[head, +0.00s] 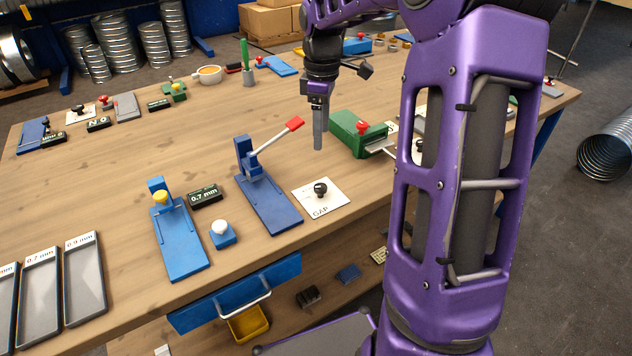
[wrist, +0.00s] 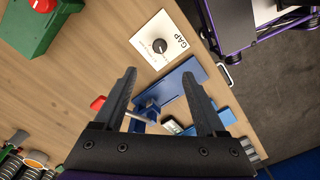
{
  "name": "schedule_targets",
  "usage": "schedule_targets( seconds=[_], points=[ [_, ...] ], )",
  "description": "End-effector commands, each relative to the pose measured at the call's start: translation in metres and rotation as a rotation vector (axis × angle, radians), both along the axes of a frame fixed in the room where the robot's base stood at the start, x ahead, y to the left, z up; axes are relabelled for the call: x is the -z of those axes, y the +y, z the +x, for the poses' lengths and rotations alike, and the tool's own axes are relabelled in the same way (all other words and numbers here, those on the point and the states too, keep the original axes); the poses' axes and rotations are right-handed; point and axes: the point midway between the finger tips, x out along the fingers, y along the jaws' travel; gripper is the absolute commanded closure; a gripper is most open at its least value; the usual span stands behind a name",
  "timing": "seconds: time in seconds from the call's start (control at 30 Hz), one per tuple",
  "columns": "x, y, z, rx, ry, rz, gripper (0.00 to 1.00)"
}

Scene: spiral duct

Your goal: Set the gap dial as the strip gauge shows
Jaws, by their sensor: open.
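The gap dial is a black knob (head: 320,189) on a white square plate (head: 335,205) marked GAP, near the table's front edge. In the wrist view the knob (wrist: 159,46) lies beyond my fingertips, with nothing touching it. My gripper (head: 318,145) hangs above the table, behind the dial plate; in the wrist view my gripper (wrist: 156,90) is open and empty. A small dark display (head: 205,196) reading 0.7 mm stands beside a blue device (head: 178,240) with a yellow knob; this may be the strip gauge. The dial's scale marks are too small to read.
A blue lever tool (head: 268,200) with a red-tipped handle (head: 294,124) stands left of the dial. A green box (head: 350,136) with a red knob stands behind it. Grey labelled trays (head: 84,283) lie at front left, and a blue drawer front (head: 230,300) juts below the table edge.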

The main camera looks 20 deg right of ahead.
Motion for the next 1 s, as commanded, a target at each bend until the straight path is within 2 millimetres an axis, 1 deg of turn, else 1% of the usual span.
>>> schedule_targets(
  seconds=[0.03,0.4,0.6,0.7,0.8,1.0],
  points=[
    [0.012,0.000,-0.001,0.000,0.003,0.001,0.27],
    [0.093,0.000,-0.001,0.001,0.003,0.001,0.27],
    [0.130,0.001,0.000,0.001,0.001,0.001,0.27],
    [0.143,0.000,0.000,0.001,0.001,-0.001,0.27],
    [0.151,0.001,0.000,0.002,0.000,0.000,0.27],
    [0.156,0.000,0.000,0.002,-0.002,-0.001,0.27]
  ],
)
